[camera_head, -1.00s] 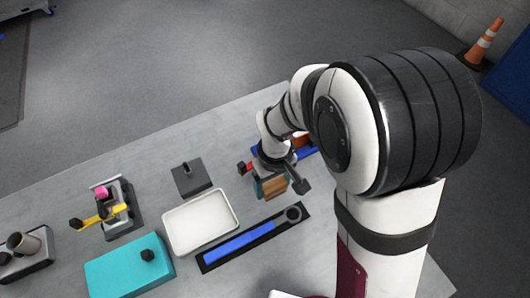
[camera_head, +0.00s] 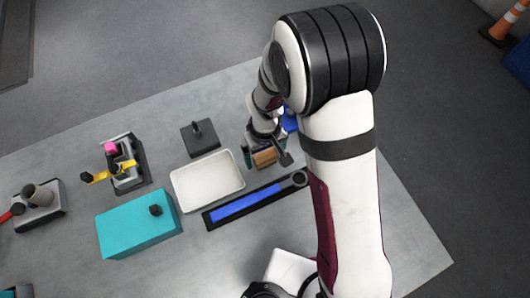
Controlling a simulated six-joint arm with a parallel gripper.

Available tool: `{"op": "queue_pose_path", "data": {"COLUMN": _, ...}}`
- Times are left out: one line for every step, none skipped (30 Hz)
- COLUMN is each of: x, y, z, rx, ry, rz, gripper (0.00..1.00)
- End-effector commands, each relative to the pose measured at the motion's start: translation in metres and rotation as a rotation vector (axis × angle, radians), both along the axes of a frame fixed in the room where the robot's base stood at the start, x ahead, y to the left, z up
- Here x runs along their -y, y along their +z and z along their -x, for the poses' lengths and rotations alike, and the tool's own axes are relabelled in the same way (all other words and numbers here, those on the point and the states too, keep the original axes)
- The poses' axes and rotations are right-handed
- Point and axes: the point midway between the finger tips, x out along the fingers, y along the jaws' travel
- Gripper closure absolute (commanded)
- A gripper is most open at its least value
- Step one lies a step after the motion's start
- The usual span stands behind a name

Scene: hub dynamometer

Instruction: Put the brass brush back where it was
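My gripper (camera_head: 263,148) is small in the head view, over the table to the right of the white tray, and is partly hidden by my wrist. A brown block-like piece (camera_head: 264,157) shows at its fingers, with a narrow teal piece just to the left. This brown piece may be the brass brush, but I cannot tell for sure. I cannot tell whether the fingers are closed on it or whether it touches the table. Part of a blue item (camera_head: 290,121) shows behind my wrist; what it holds is hidden.
The white tray (camera_head: 208,181) looks empty. A teal box (camera_head: 138,226), a dark plate with a post (camera_head: 200,138), a fixture with a yellow lever (camera_head: 122,165) and a grey cup-like fixture (camera_head: 40,200) stand leftward.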

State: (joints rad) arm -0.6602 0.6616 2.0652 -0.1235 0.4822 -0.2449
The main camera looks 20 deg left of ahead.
Motion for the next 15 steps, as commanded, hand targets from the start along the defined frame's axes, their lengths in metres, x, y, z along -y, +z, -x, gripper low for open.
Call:
{"op": "queue_pose_path", "data": {"x": 0.000, "y": 0.000, "z": 0.000, "rx": 0.000, "ry": 0.000, "rz": 0.000, "gripper": 0.00}}
{"op": "queue_pose_path", "data": {"x": 0.000, "y": 0.000, "z": 0.000, "rx": 0.000, "ry": 0.000, "rz": 0.000, "gripper": 0.00}}
{"op": "queue_pose_path", "data": {"x": 0.000, "y": 0.000, "z": 0.000, "rx": 0.000, "ry": 0.000, "rz": 0.000, "gripper": 0.00}}
{"op": "queue_pose_path", "data": {"x": 0.000, "y": 0.001, "z": 0.000, "rx": 0.001, "ry": 0.000, "rz": -0.001, "gripper": 0.00}}
{"op": "queue_pose_path", "data": {"x": 0.000, "y": 0.003, "z": 0.000, "rx": 0.001, "ry": 0.000, "rz": -0.001, "gripper": 0.00}}
{"op": "queue_pose_path", "data": {"x": -0.001, "y": 0.008, "z": -0.001, "rx": 0.004, "ry": 0.001, "rz": -0.002, "gripper": 0.00}}
{"op": "queue_pose_path", "data": {"x": -0.001, "y": 0.012, "z": -0.001, "rx": 0.003, "ry": 0.000, "rz": -0.003, "gripper": 0.00}}
{"op": "queue_pose_path", "data": {"x": -0.001, "y": 0.018, "z": -0.001, "rx": 0.004, "ry": 0.001, "rz": -0.003, "gripper": 0.00}}
{"op": "queue_pose_path", "data": {"x": -0.001, "y": 0.026, "z": -0.001, "rx": 0.004, "ry": 0.000, "rz": -0.004, "gripper": 0.00}}
{"op": "queue_pose_path", "data": {"x": -0.001, "y": 0.034, "z": -0.001, "rx": 0.005, "ry": 0.000, "rz": -0.004, "gripper": 0.00}}
{"op": "queue_pose_path", "data": {"x": -0.001, "y": 0.042, "z": -0.001, "rx": 0.006, "ry": 0.000, "rz": -0.004, "gripper": 0.00}}
{"op": "queue_pose_path", "data": {"x": -0.001, "y": 0.053, "z": -0.001, "rx": 0.006, "ry": 0.000, "rz": -0.004, "gripper": 0.00}}
{"op": "queue_pose_path", "data": {"x": -0.001, "y": 0.061, "z": -0.001, "rx": 0.006, "ry": 0.000, "rz": -0.004, "gripper": 0.00}}
{"op": "queue_pose_path", "data": {"x": -0.001, "y": 0.070, "z": -0.001, "rx": 0.006, "ry": 0.000, "rz": -0.004, "gripper": 0.00}}
{"op": "queue_pose_path", "data": {"x": -0.001, "y": 0.081, "z": -0.002, "rx": 0.006, "ry": 0.000, "rz": -0.004, "gripper": 0.00}}
